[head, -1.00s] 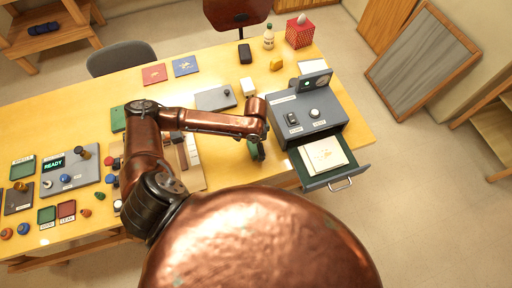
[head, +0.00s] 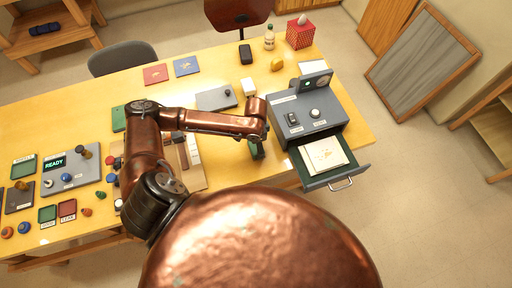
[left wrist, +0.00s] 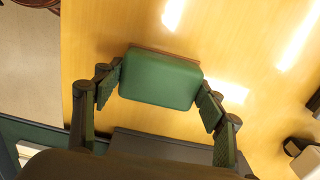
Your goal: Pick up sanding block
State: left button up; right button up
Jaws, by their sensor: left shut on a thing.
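The sanding block (left wrist: 160,80) is a green, rounded rectangular block with a brown edge, seen in the left wrist view. My left gripper (left wrist: 160,92) is shut on it, with one finger pad against each short side. In the head view, my left gripper (head: 257,151) hangs over the table beside the grey drawer unit, and the block is mostly hidden there. I cannot tell whether the block touches the table. My right gripper is not in view.
The grey drawer unit (head: 307,112) stands right of the gripper, its drawer (head: 337,177) open with papers inside. A grey plate (head: 214,99) lies behind the arm. A board with a READY display (head: 73,172) and several small parts are at left.

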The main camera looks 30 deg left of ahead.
pick_arm(q)
jog(key=shift+r, duration=0.35)
notch_tip(320, 180, up, 2)
jog(key=shift+w+r, duration=0.1)
jog(key=s+d+r, duration=0.2)
jog(key=r, duration=0.1)
jog(key=s+r, duration=0.1)
jog(key=r, duration=0.1)
jog(key=shift+s+d+r+p, duration=0.15)
jog(key=shift+d+p, duration=0.2)
jog(key=shift+d, duration=0.05)
jog(key=s+d+r+p, duration=0.4)
jog(key=s+d, duration=0.2)
jog(key=s, duration=0.1)
jog(key=shift+s+r, duration=0.25)
jog(key=shift+r, duration=0.15)
jog(key=shift+d, duration=0.1)
